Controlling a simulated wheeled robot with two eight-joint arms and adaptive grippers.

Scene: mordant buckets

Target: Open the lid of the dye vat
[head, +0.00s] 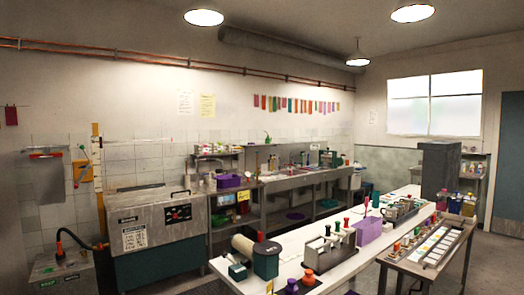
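A large metal vat (160,268) with a dark green lower body stands against the tiled wall at left. It looks like the dye vat. Its steel lid (142,198) appears closed, with a dark bar handle (180,192) near its right side. The front panel carries a white notice and a black label with red marks. Neither of my grippers is in view.
A long white table (300,258) with bottles, a spool and a purple bin crosses the right foreground. A steel bench (285,180) lines the back wall. Some floor shows between vat and table.

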